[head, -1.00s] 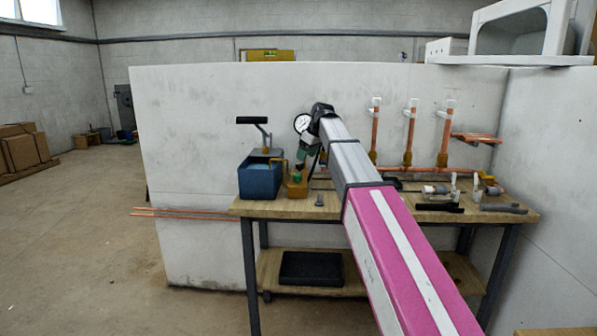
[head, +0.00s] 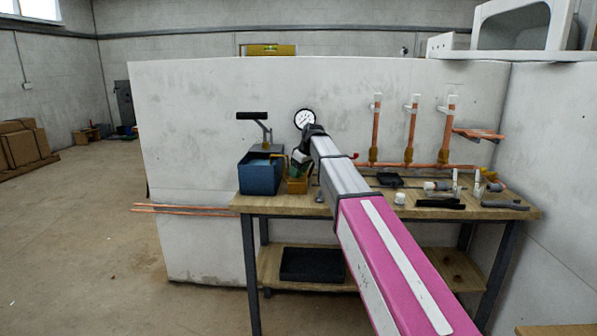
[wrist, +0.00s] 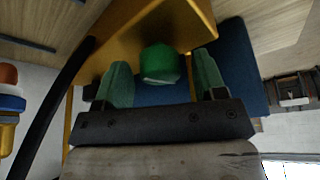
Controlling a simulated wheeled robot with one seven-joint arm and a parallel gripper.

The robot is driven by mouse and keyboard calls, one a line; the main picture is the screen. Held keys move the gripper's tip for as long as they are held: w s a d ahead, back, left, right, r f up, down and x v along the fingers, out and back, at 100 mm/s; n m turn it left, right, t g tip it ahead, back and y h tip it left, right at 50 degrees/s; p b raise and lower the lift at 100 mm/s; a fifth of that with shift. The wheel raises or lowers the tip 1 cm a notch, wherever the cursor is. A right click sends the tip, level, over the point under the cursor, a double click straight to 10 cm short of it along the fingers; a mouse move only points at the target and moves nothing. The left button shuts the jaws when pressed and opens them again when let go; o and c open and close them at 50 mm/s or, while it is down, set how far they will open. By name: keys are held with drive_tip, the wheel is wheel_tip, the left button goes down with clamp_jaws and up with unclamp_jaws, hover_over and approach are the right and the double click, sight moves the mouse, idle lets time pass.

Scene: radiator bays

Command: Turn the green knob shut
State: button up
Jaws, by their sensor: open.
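The green knob (wrist: 161,64) is round and sits on a yellow-brown metal body (wrist: 125,42) in the wrist view. My gripper (wrist: 163,82) is open, with one green-padded finger on each side of the knob. The knob lies between the fingertips, slightly beyond them, with gaps on both sides, so no contact shows. In the head view my gripper (head: 299,158) is over the brass-coloured body (head: 297,186) beside the blue tank, and the knob is hidden there behind my gripper.
The blue tank (head: 260,179) with a black-handled pump lever (head: 255,117) stands just left on the wooden bench (head: 340,204). Copper pipes (head: 410,140) rise at the right. A black hose (wrist: 62,95) passes close to my gripper.

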drive_tip(key=shift+c, duration=0.3)
drive_tip(key=c, duration=0.8)
drive_tip(key=shift+m+t+h, duration=0.4)
drive_tip(key=shift+m, duration=1.1)
drive_tip(key=shift+c, duration=0.2)
drive_tip(key=o, duration=0.9)
drive_tip(key=v, duration=1)
drive_tip(key=shift+r, duration=0.4)
drive_tip(key=shift+s, duration=0.1)
